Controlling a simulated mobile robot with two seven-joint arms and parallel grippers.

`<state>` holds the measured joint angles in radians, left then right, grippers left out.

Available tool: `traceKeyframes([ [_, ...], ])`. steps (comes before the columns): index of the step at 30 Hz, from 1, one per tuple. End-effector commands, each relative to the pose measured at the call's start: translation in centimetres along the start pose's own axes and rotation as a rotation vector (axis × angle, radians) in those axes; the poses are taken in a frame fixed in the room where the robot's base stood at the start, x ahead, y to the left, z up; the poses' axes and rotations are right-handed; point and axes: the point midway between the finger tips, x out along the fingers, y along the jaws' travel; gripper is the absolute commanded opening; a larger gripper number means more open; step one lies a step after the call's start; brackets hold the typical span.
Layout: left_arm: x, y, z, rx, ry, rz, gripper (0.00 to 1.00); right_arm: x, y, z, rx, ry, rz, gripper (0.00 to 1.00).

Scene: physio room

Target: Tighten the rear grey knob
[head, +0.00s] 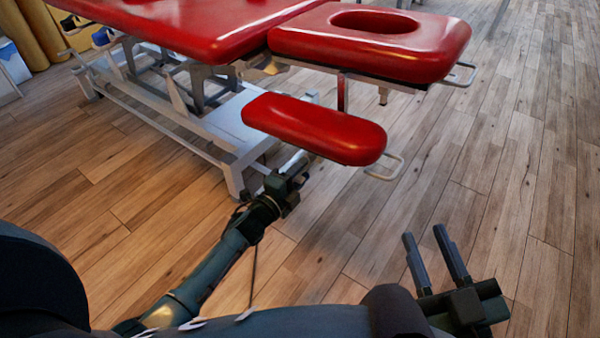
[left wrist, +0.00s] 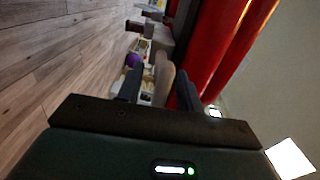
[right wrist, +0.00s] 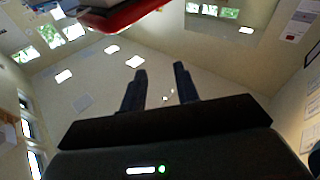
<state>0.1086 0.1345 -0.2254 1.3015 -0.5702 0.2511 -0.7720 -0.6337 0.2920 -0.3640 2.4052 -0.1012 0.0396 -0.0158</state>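The red treatment table (head: 180,25) has a lower red armrest pad (head: 315,128) at its head end. My left gripper (head: 297,170) reaches under this pad's left part. In the left wrist view, a grey-beige rounded knob (left wrist: 163,76) shows between the fingers of my left gripper (left wrist: 160,92). The fingers stand apart, with a gap on the knob's left side; whether the right finger touches it I cannot tell. In the head view the knob is mostly hidden by the gripper and pad. My right gripper (head: 436,258) is open and empty over the floor; its parted fingers also show in the right wrist view (right wrist: 160,88).
The headrest (head: 375,38) with its oval hole overhangs at the upper right. Metal loop handles (head: 385,168) stick out from the pad and headrest. The white table base (head: 215,130) stands close to my left arm. Wooden floor (head: 520,150) is clear on the right.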

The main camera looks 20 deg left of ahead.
Motion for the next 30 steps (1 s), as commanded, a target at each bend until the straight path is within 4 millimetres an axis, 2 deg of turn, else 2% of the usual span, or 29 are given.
traceKeyframes([
  [5,-0.2,-0.1,0.0,0.000,0.000,0.000,0.36,0.0,0.0,-0.1,-0.001,-0.001,0.000,0.31],
  [8,-1.2,-0.1,0.0,-0.001,0.000,0.001,0.36,0.1,0.1,-0.5,-0.008,0.000,0.000,0.31],
  [21,-10.3,-0.1,0.0,-0.002,-0.001,0.003,0.36,-0.3,0.4,-0.5,-0.079,-0.037,0.004,0.31],
  [25,-12.1,-0.1,0.0,-0.001,0.000,0.001,0.36,-0.5,0.4,-0.3,-0.087,-0.046,0.006,0.31],
  [30,-13.1,-0.1,0.0,0.000,0.000,0.000,0.36,-0.6,0.3,0.0,-0.088,-0.055,0.008,0.31],
])
